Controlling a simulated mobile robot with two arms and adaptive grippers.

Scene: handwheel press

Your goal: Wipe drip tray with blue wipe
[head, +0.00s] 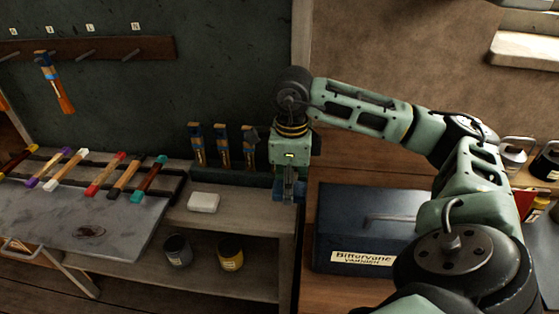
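My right gripper (288,190) points down at the right end of the wooden bench, beside the rack of upright tools. A small blue thing (278,189), perhaps the blue wipe, shows around its fingertips. The fingers overlap it, and I cannot tell whether they are shut on it. My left gripper is not in view.
Several colour-ended tools (105,174) lie across rails behind the tray. A white block (203,202) sits on the bench between tray and gripper. A dark blue box (365,225) stands right of the gripper. Two tins (230,252) stand on the lower shelf.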

